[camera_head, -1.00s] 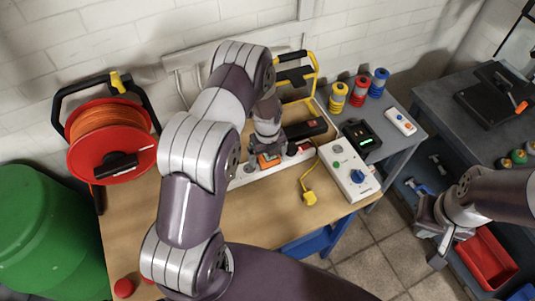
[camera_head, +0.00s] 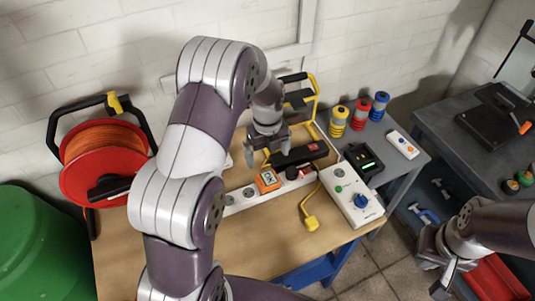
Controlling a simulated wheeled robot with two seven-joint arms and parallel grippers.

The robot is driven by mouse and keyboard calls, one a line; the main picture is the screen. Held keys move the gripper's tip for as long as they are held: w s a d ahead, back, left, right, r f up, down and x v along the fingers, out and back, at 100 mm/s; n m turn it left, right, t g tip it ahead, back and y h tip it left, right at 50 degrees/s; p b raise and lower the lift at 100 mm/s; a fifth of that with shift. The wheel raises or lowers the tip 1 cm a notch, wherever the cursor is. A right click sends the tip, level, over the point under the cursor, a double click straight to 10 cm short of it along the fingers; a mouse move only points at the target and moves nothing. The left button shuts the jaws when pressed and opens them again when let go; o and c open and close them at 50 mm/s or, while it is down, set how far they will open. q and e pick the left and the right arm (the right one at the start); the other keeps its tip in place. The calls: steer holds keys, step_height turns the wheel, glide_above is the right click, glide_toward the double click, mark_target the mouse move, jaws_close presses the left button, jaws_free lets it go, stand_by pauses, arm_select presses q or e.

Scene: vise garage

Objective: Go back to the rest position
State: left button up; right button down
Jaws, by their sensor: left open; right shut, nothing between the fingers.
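My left arm reaches over the wooden workbench (camera_head: 120,254) from the lower left. My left gripper (camera_head: 268,158) points down, open and empty. In the picture it sits just above the white power strip (camera_head: 240,199) and the orange plug-like block (camera_head: 267,181); a gap shows between fingers and block. My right gripper (camera_head: 440,276) is at the lower right, shut and empty, over the gap between the benches and in front of the red bin (camera_head: 495,280).
A red cable reel (camera_head: 103,165) stands at the left behind a green bin (camera_head: 35,250). A white box with a blue knob (camera_head: 361,201), a black charger (camera_head: 364,162) and colored spools (camera_head: 338,120) are on the right. A grey bench (camera_head: 440,120) is further right.

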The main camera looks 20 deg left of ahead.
arm_select(q)
steer(key=shift+r, duration=0.15)
stand_by(0.4)
steer(key=s+d+r+n+b, duration=0.1)
steer(key=s+d+r+n, duration=0.1)
steer(key=s+n, duration=0.6)
steer(key=s+d+r+n+t, duration=0.1)
steer(key=s+n, duration=0.8)
steer(key=n, duration=0.9)
steer(key=shift+d+r+b, duration=0.4)
steer(key=shift+d+r, duration=0.35)
steer(key=shift+s, duration=0.1)
